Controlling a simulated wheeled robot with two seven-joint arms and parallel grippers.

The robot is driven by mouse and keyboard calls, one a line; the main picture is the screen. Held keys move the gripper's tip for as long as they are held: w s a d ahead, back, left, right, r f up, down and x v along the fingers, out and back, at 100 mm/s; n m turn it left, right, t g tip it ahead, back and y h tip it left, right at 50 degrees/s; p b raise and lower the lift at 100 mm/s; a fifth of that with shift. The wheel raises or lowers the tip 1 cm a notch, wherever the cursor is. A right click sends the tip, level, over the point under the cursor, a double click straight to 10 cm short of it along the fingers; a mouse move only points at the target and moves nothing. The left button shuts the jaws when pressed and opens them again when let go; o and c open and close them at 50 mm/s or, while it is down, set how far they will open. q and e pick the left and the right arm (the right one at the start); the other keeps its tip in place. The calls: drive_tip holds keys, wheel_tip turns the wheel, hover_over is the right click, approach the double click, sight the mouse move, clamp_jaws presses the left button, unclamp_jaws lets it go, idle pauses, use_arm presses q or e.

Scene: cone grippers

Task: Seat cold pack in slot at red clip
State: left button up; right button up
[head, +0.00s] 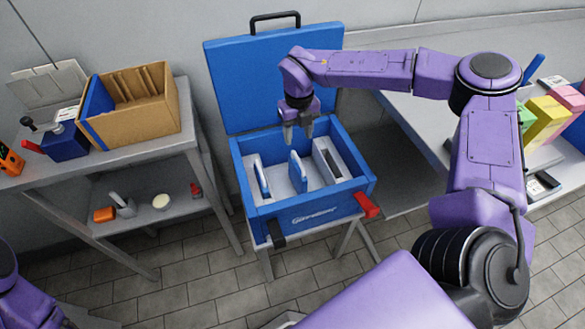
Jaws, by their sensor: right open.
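A blue cooler box (310,208) stands open on a small stand, with a pale inside. A blue, white-edged upright panel, seemingly a cold pack (297,172), stands in the middle of the box. A similar panel (262,176) stands near the left wall. At the right is a dark narrow slot (331,160) beside pale walls. A red clip (366,205) sits on the box's right front corner, nearest that slot. My right gripper (299,134) is open, pointing down just above the middle panel, apart from it and empty. My left gripper is out of view.
The blue lid (255,88) stands upright behind the box. A black clip (278,241) is at its front left. A left shelf (120,160) holds a cardboard box (135,105). A right counter (430,115) holds yellow (548,118) and pink blocks.

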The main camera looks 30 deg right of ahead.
drive_tip(key=b, duration=0.5)
hover_over(298, 166)
drive_tip(key=f, duration=0.5)
drive_tip(key=shift+s+f, duration=0.2)
drive_tip(key=shift+f, duration=0.15)
wheel_tip(298, 166, down, 10)
drive_tip(key=shift+w+f, duration=0.15)
clamp_jaws()
